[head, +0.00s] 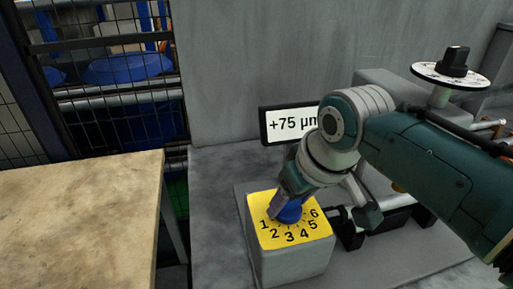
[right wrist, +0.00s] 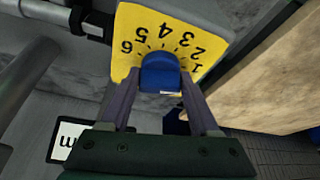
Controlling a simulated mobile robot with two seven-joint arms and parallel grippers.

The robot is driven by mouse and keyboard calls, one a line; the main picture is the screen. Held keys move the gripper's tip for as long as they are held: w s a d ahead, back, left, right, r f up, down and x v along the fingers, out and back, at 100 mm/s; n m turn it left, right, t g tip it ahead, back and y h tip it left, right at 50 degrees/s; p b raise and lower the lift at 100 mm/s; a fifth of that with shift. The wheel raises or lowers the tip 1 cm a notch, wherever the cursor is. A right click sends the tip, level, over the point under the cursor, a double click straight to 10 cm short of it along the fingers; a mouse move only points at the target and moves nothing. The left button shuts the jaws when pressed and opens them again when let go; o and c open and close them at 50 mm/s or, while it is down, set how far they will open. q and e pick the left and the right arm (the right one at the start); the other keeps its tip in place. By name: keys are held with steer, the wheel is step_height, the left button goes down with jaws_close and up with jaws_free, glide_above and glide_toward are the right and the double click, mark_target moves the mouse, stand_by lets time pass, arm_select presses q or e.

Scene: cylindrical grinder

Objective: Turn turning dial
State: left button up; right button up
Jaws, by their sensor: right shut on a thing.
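The turning dial is a blue knob (head: 291,213) on a yellow face (head: 290,236) numbered 1 to 6, on top of a grey block (head: 293,264). My right gripper (head: 287,208) reaches down from the right and is shut on the blue knob, hiding part of it and of the face. In the right wrist view the blue knob (right wrist: 160,72) sits between the two fingers of my right gripper (right wrist: 159,88), with the numbers upside down around it. I cannot tell which number the knob points to. My left gripper is not in view.
A display (head: 283,123) behind the dial reads "+75 µm", its right end hidden by my arm. A black knob on a white disc (head: 447,73) stands at upper right. A wooden table (head: 80,215) is at left, with a mesh fence (head: 120,110) behind it.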

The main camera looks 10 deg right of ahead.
steer(key=c, duration=0.8)
steer(key=shift+o, duration=0.2)
steer(key=shift+d+n, duration=0.1)
steer(key=shift+n, duration=0.2)
steer(key=shift+n+g+y, duration=0.3)
steer(key=shift+n, duration=0.6)
steer(key=shift+f+n+g+y+b, duration=0.1)
steer(key=shift+n+g+y+b, duration=0.4)
steer(key=shift+n, duration=1.2)
steer(key=o, duration=1.3)
